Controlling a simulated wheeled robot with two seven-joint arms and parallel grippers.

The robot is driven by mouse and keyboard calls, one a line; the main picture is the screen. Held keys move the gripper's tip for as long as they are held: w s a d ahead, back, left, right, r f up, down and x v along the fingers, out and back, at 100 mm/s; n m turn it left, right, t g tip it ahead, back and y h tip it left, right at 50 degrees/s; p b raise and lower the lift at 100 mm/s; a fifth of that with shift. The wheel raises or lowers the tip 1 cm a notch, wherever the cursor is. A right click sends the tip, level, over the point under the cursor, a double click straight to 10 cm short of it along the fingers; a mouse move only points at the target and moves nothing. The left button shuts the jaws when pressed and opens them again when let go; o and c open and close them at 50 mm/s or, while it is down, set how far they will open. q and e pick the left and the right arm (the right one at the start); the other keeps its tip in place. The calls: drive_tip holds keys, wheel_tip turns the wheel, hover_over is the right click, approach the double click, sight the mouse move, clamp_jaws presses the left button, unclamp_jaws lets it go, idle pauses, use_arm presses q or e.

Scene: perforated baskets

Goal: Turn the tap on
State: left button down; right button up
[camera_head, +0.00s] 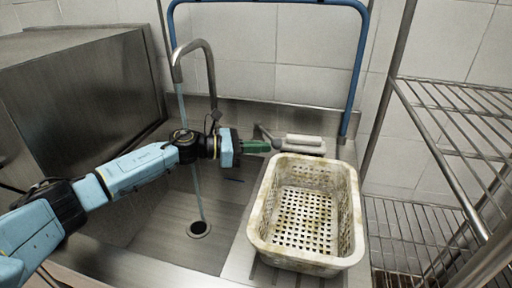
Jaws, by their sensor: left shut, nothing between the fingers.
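The tap (210,70) is a curved metal spout rising at the back of the steel sink. A thin bluish stream of water (198,190) falls from its mouth, passes behind my left arm and reaches the drain (199,229). My left gripper (272,145) is shut and empty, its green fingers pointing right, just right of the tap's base. A small grey lever-like part (262,131) shows beside the fingertips; I cannot tell whether they touch. The lower part of the tap is partly hidden by my arm. My right gripper is not in view.
A dirty white perforated basket (256,222) stands right of the sink basin, close to my fingers. A pale block-like item (304,138) lies behind it. A blue tube frame (358,80) arches at the back. A wire rack (460,130) stands at right, a steel cabinet (80,90) at left.

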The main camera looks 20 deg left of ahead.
use_arm(q)
drive_tip(key=v, duration=1.3)
drive_tip(key=shift+s, duration=0.15)
